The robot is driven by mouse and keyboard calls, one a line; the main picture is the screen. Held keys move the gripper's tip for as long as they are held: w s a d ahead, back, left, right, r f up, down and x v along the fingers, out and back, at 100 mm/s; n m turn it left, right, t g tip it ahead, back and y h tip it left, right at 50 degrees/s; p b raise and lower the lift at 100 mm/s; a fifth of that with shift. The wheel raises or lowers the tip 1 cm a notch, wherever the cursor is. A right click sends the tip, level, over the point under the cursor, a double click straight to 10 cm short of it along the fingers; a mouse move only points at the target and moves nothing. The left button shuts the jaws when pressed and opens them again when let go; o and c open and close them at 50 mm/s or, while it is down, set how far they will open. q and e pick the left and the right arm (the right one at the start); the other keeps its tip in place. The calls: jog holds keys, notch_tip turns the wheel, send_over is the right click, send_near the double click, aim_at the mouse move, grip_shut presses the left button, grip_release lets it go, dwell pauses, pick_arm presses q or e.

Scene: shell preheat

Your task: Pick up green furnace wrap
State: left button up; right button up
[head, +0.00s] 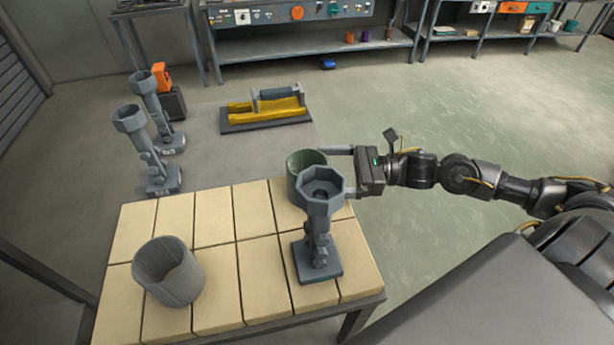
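The green furnace wrap (305,161) is a dark green open cylinder near the far right corner of the brick-topped table (150,228). A grey stand with a cup-shaped top (320,250) is in front of it and hides its lower part. My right gripper (332,172) comes in from the right with its fingers spread apart, level with the wrap. The far finger reaches the wrap's right rim in the picture; the near finger's tip is partly hidden by the stand's cup. I cannot tell whether they touch the wrap. My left gripper is not in view.
A grey open cylinder (168,272) stands at the table's front left. Two more grey stands (145,150) are on the floor behind the table's left side. A yellow cradle (266,107) lies beyond. Floor to the right of the table is clear.

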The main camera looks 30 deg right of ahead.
aim_at(300, 160)
jog(key=shift+w+a+r, duration=0.1)
jog(key=shift+a+r, duration=0.05)
jog(key=p+x, duration=0.3)
jog(key=x, duration=0.1)
jog(key=shift+a+r, duration=0.1)
jog(key=shift+a, duration=0.1)
jog(key=shift+w+a, duration=0.15)
jog(key=shift+a, duration=0.1)
jog(key=shift+c, duration=0.4)
jog(key=c, duration=0.9)
